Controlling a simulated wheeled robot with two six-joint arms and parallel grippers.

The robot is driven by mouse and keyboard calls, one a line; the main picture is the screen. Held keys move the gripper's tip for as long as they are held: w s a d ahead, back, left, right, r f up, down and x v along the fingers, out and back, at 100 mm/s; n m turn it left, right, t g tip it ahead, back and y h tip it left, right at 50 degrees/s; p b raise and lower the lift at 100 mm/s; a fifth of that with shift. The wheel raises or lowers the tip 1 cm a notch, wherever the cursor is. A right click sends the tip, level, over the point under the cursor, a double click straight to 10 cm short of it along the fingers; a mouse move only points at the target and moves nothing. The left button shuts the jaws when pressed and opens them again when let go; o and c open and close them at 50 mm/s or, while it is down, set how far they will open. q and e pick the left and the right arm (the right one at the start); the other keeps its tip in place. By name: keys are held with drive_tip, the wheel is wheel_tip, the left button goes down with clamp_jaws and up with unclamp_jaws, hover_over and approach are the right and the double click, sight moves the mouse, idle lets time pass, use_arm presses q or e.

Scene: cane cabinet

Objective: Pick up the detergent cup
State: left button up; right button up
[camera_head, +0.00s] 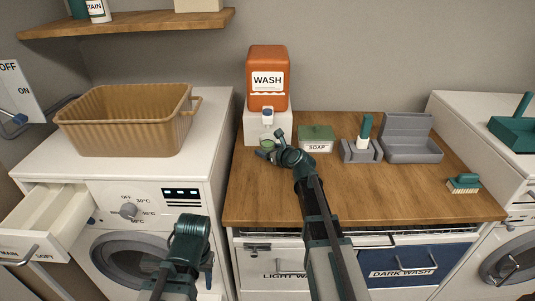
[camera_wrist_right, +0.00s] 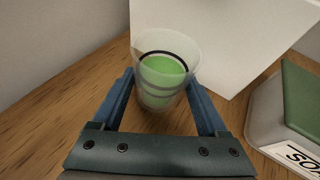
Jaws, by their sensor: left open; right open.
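The detergent cup (camera_wrist_right: 163,75) is a clear cup with green liquid in it and dark rings around it. It stands upright on the wooden counter. It also shows in the head view (camera_head: 266,145), partly hidden by my right gripper (camera_head: 274,153). In the right wrist view my right gripper (camera_wrist_right: 165,95) is open, with one finger on each side of the cup's lower part. I cannot tell whether the fingers touch it. My left gripper (camera_head: 188,248) is low in front of the left washer, away from the cup.
The orange WASH dispenser (camera_head: 267,75) stands on a white block (camera_head: 253,127) behind the cup. A soap box (camera_head: 317,140), grey holders (camera_head: 410,148) and a brush (camera_head: 463,183) stand to the right. A tan basket (camera_head: 125,118) sits on the left washer. The counter front is clear.

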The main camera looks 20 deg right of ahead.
drive_tip(key=shift+w+f, duration=0.25)
drive_tip(key=shift+w, duration=0.2)
use_arm(q)
drive_tip(key=shift+f, duration=0.15)
use_arm(e)
drive_tip(key=shift+s+a+r, duration=0.1)
clamp_jaws()
drive_tip(key=shift+r, duration=0.1)
